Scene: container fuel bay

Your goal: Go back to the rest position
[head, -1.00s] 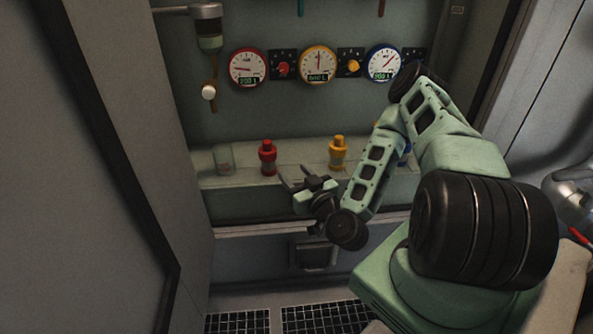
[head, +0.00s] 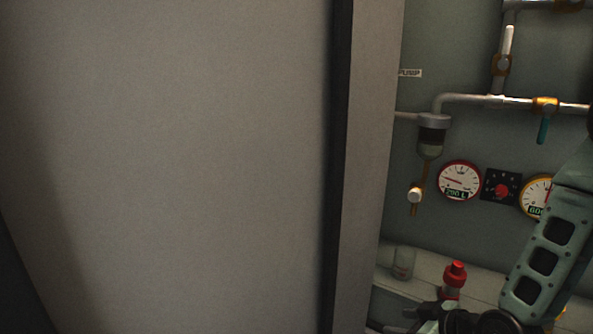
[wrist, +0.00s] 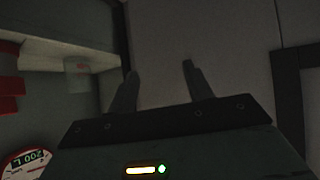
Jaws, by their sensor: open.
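My gripper (wrist: 158,70) is open and empty in the wrist view, its two dark fingers apart in front of a pale grey panel. In the head view, my gripper (head: 420,316) is only partly visible at the bottom edge, beside a red-capped fitting (head: 455,276) on the ledge. My green arm fills the lower right corner of the head view. I cannot tell how far the gripper is from the fitting.
A large grey panel (head: 170,150) fills the left of the head view. A glass jar (head: 403,262) stands on the ledge (head: 485,284). Above are a red-rimmed gauge (head: 459,181), a red knob (head: 502,190), a yellow-rimmed gauge (head: 538,196) and pipes (head: 475,98).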

